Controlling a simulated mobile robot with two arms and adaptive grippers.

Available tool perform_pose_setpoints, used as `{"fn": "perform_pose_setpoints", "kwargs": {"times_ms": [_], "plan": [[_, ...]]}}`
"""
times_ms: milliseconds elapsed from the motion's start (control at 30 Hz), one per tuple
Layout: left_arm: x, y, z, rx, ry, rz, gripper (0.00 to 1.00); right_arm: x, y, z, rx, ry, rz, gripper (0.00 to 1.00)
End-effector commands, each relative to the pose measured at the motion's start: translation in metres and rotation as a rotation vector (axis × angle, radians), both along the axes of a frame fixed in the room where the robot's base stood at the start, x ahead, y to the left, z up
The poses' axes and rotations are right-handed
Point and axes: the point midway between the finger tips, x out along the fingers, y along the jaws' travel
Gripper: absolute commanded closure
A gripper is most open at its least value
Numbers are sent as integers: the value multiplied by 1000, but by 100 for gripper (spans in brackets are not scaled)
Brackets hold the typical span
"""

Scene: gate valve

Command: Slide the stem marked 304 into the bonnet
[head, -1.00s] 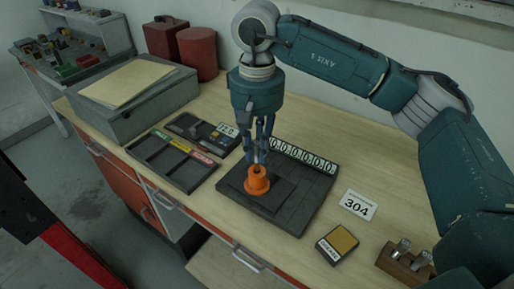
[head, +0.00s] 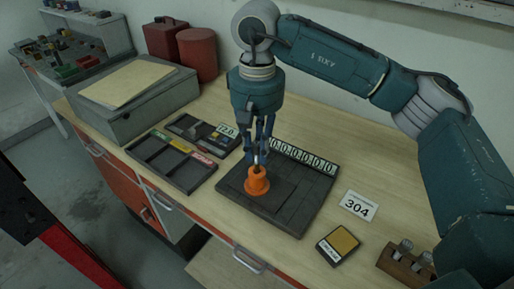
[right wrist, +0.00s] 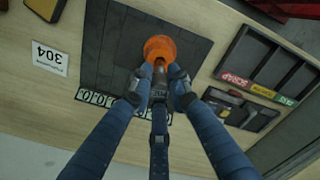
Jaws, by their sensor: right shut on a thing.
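The orange bonnet (head: 257,183) stands upright on the dark fixture plate (head: 300,208) in the middle of the bench. My right gripper (head: 260,157) points down just above it, and its fingers are shut on a slim grey metal stem (right wrist: 159,73). In the right wrist view the bonnet (right wrist: 160,48) lies beyond the fingertips, and the stem's far end is at its mouth. I cannot tell whether the end is inside the bore. The fingers hide much of the stem, and its marking is not clearly readable. My left gripper is not in view.
A card reading 304 (head: 358,206) and a small box with a yellow top (head: 338,245) lie right of the plate. A wooden block with metal pieces (head: 405,264) is at front right. Sorting trays (head: 172,160) lie left, with a row of number tiles (head: 303,157) behind.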

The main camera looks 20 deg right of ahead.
Motion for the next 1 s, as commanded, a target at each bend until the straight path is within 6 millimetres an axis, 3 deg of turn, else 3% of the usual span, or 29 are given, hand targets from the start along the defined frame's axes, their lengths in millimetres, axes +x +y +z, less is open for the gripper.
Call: {"fn": "perform_pose_setpoints", "kwargs": {"times_ms": [1000], "plan": [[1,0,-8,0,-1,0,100,0,0,-9,0,0,0,100]]}}
